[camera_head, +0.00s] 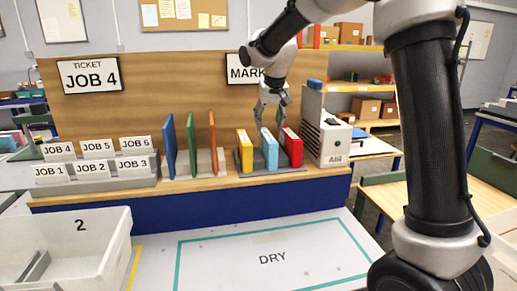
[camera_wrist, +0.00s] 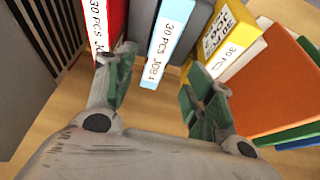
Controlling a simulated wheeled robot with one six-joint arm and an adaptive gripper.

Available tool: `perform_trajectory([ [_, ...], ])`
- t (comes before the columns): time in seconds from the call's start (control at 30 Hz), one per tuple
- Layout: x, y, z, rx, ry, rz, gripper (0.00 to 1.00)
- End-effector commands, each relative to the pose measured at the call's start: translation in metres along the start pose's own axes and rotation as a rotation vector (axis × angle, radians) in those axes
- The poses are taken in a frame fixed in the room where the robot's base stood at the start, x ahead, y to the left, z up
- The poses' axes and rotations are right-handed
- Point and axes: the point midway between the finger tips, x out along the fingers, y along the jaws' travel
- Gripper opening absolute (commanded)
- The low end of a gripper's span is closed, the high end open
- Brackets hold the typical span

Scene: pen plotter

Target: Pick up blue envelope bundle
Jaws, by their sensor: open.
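The light blue envelope bundle (camera_head: 269,152) stands upright in a grey rack, between a yellow bundle (camera_head: 244,153) and a red bundle (camera_head: 292,150). My gripper (camera_head: 273,108) is above the rack, open, its fingers pointing down near the top of the blue bundle. In the wrist view my gripper (camera_wrist: 160,70) has its green-padded fingers apart, with the blue bundle (camera_wrist: 165,45) seen between and beyond them. Its label reads "30 PCS JOB 4". The red bundle (camera_wrist: 95,25) is at the left there, the yellow bundle (camera_wrist: 225,40) at the right. Contact cannot be told.
Blue, green and orange upright boards (camera_head: 191,148) stand left of the rack. A grey machine (camera_head: 325,135) stands close on the right. A ticket sign (camera_head: 90,75) reads "JOB 4". A white bin (camera_head: 100,245) and a clear mat marked DRY (camera_head: 220,262) lie in front.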

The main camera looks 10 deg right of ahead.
Motion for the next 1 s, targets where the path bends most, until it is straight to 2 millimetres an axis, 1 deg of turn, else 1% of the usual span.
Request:
perform_trajectory([
  [0.27,0.034,0.001,0.001,0.005,-0.003,0.001,0.54],
  [0.4,0.058,0.003,0.002,0.005,-0.004,0.001,0.54],
  [0.5,0.069,0.003,0.002,0.004,-0.002,0.001,0.54],
  [0.6,0.074,0.002,0.002,0.004,-0.002,0.001,0.54],
  [1.0,0.075,0.002,0.002,0.004,-0.002,0.0,0.54],
])
